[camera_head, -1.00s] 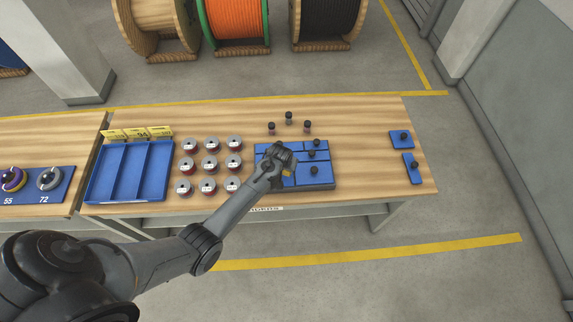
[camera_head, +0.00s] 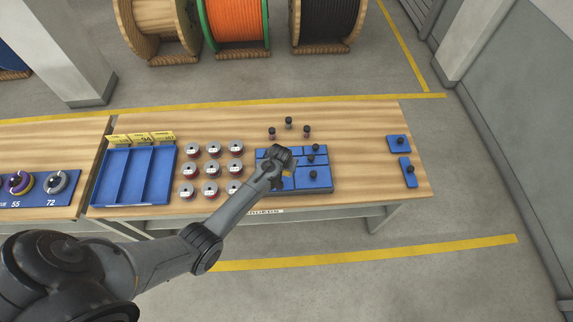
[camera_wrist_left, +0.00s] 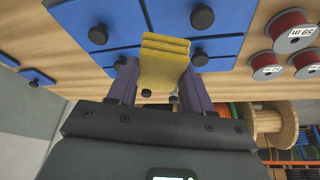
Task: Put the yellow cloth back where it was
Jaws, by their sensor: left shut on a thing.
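The yellow cloth (camera_wrist_left: 164,62) is folded in layers and sits between the two fingers of my left gripper (camera_wrist_left: 160,85) in the left wrist view. My left gripper (camera_head: 283,168) is shut on it, over the blue panelled box (camera_head: 316,184) on the bench. I cannot tell whether the cloth touches the blue panels below. My right gripper is not in view.
Blue lids with black knobs (camera_head: 312,160) lie on the box. Several spools (camera_head: 210,169) stand in rows left of it, then a blue divided tray (camera_head: 128,175). A few small dark-topped pieces (camera_head: 289,123) stand behind it. Bare wood (camera_head: 365,160) lies to its right.

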